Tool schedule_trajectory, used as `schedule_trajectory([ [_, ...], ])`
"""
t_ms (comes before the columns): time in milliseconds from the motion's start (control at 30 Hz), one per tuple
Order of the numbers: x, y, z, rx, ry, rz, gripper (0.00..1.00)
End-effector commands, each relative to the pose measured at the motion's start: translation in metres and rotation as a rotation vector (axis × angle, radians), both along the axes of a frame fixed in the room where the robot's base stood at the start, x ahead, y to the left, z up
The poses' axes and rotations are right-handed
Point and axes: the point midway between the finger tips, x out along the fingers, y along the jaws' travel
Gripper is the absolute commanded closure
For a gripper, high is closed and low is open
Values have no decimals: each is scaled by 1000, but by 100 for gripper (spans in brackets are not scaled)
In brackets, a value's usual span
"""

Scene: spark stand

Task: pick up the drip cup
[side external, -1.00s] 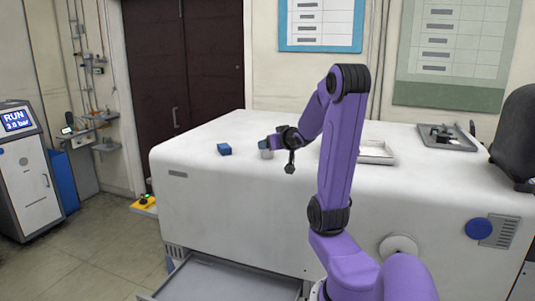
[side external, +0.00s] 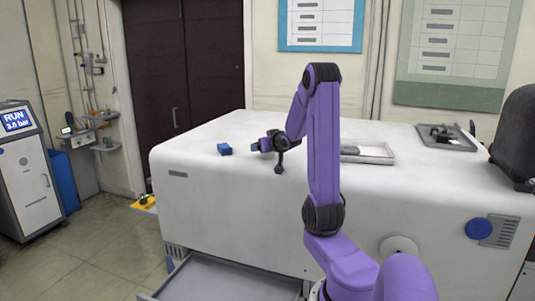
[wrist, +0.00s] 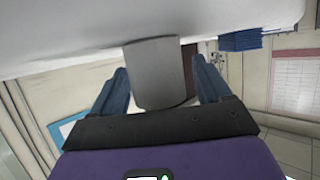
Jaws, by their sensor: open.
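The drip cup, a plain grey cylinder (wrist: 154,72), stands on the white top and fills much of the space between my fingers in the wrist view. My gripper (wrist: 161,78) is open, with one blue finger on each side of the cup. A narrow gap shows between the cup and the right finger; contact at the left finger is hard to tell.
A blue block (side external: 224,149) lies just left of my gripper and also shows in the wrist view (wrist: 240,41). A white tray (side external: 368,153) and a dark tray (side external: 462,144) lie to the right. An open drawer (side external: 225,282) juts out below.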

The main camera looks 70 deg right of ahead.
Motion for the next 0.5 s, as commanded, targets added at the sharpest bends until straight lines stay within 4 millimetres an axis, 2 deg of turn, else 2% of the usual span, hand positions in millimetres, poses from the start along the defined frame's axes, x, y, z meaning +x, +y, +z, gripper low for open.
schedule_trajectory([
  [233, 1, -1, 0, -1, -1, 0, 23],
  [267, 1, -1, 0, -1, -1, 0, 26],
  [400, 1, -1, 0, 0, 0, 0, 72],
  [433, 1, -1, 0, 0, 0, 0, 79],
  [500, 1, -1, 0, -1, -1, 0, 79],
])
